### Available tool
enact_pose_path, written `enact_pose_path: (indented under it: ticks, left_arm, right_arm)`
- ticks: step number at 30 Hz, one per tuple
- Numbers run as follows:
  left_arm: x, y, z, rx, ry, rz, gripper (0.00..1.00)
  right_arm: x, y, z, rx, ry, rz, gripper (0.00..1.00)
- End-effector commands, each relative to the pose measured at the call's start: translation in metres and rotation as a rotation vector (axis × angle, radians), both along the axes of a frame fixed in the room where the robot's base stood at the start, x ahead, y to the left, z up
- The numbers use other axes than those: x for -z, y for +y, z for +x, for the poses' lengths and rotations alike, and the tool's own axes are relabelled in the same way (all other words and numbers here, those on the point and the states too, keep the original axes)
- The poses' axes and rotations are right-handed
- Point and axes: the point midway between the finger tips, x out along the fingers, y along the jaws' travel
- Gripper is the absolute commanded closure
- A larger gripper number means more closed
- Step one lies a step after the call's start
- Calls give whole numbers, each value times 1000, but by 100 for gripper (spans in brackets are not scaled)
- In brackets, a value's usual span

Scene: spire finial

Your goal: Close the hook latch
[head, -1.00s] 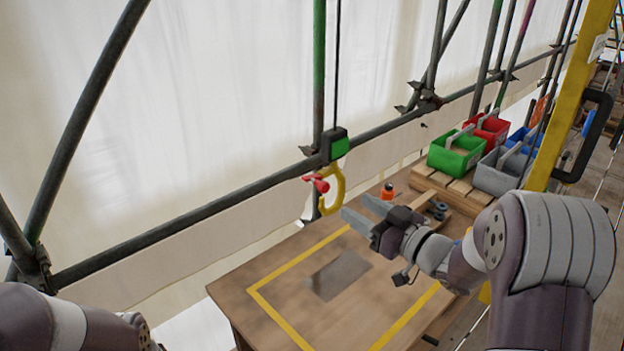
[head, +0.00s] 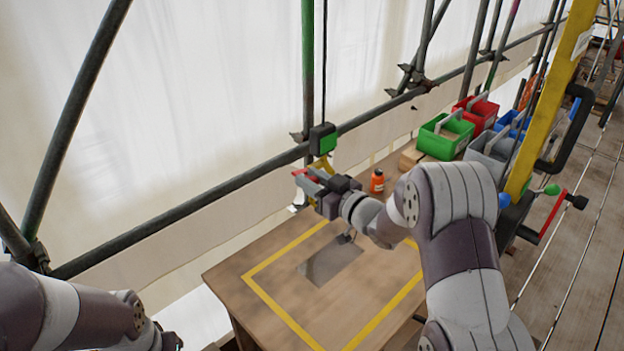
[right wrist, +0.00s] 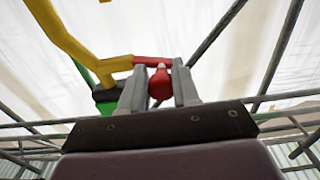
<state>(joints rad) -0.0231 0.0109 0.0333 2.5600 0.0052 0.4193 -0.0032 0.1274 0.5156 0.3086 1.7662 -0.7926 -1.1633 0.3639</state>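The yellow hook (head: 323,163) hangs below a green and black block (head: 322,139) on a cable. My right gripper (head: 311,184) is at the hook and hides most of its lower part. The red latch (head: 301,172) shows as a small piece beside the fingers. In the right wrist view, the latch's red knob (right wrist: 160,84) sits snugly between my two grey fingers, and its red bar reaches left to the yellow hook (right wrist: 75,50). The fingers appear shut on the knob. My left arm shows at the lower left, but its gripper is out of view.
A wooden table (head: 235,275) with a yellow outline and grey patch lies below. An orange bottle (head: 377,181) stands behind my right wrist. Green (head: 444,137), red and grey bins are at the back right. A scaffold tube (head: 200,201) runs behind the hook.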

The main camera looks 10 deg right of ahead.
Motion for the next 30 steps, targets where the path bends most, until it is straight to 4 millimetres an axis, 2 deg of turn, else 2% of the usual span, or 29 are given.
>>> enact_pose_path:
  ticks: [1, 2, 3, 9, 14, 20, 30]
  left_arm:
    - [0, 0, 0, 0, 0, 0, 57]
    - [0, 0, 0, 0, 0, 0, 57]
    - [0, 0, 0, 0, 0, 0, 57]
    - [3, 0, 0, 0, 0, 0, 57]
    - [15, 0, 0, 0, 0, 0, 57]
    - [45, 0, 0, 0, 0, 0, 57]
    - [111, 0, 0, 0, 0, 0, 57]
  right_arm:
    - [0, 0, 0, 1, 0, 0, 87]
    - [0, 0, 0, 0, 0, 0, 97]
    - [0, 0, 0, 0, 0, 0, 100]
    - [1, 0, 0, 0, -5, -5, 100]
    - [5, 0, 0, 1, -28, -39, 100]
    - [14, 1, -1, 0, -97, -139, 100]
    - [29, 1, -1, 0, -272, -401, 100]
